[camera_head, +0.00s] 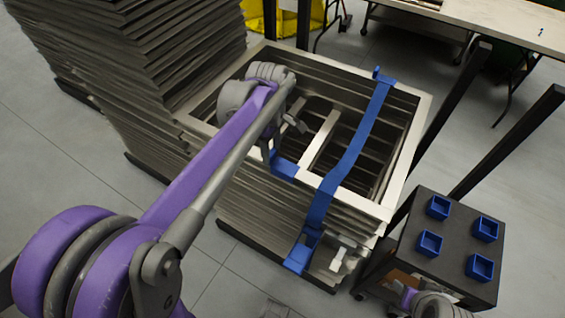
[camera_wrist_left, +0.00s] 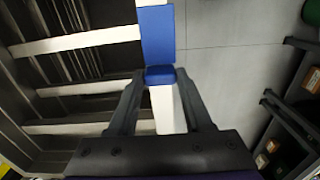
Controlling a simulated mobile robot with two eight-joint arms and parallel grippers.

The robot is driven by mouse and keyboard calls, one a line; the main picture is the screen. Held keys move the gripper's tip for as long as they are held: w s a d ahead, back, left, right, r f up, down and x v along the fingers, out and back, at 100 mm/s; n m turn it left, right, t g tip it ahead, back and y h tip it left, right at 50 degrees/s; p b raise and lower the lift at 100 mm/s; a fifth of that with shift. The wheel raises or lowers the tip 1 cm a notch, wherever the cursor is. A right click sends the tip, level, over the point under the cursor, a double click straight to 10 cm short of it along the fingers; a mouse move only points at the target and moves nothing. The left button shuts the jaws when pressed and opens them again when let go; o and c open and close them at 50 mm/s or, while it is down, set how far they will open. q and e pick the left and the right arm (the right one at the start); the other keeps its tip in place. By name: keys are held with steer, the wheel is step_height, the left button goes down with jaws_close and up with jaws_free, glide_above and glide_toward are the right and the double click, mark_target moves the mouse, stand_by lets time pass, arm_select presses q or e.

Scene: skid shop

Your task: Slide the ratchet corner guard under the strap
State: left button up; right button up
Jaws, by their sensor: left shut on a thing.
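My left gripper (camera_head: 272,150) is at the near rim of the stacked skid frames, shut on the blue corner guard (camera_head: 285,169). In the left wrist view the guard (camera_wrist_left: 158,32) lies along the pale rim, gripped at its near end between both fingertips (camera_wrist_left: 160,78). The blue strap (camera_head: 347,158) crosses the stack from far rim to near rim and hangs down the front face, to the right of the guard. A small gap of bare rim shows between guard and strap. A blue fitting (camera_head: 383,77) sits at the far rim under the strap.
A pale fitting (camera_head: 343,251), unclear, is on the stack's front right of the strap. A black cart (camera_head: 455,240) with several blue trays stands at right. Another tall stack (camera_head: 140,70) stands at left. Dark posts (camera_head: 455,95) rise behind. Floor is clear at the lower left.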

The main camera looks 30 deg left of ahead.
mark_target(286, 166)
arm_select(q)
steer(key=shift+d, duration=0.15)
steer(key=shift+s+d, duration=0.2)
steer(key=shift+d, duration=1.8)
steer(key=shift+s+d+p, duration=0.15)
steer(key=shift+d+p, duration=0.15)
steer(key=shift+d, duration=1.55)
steer(key=shift+s+d, duration=0.15)
steer(key=shift+d, duration=2.05)
steer(key=o, duration=1.1)
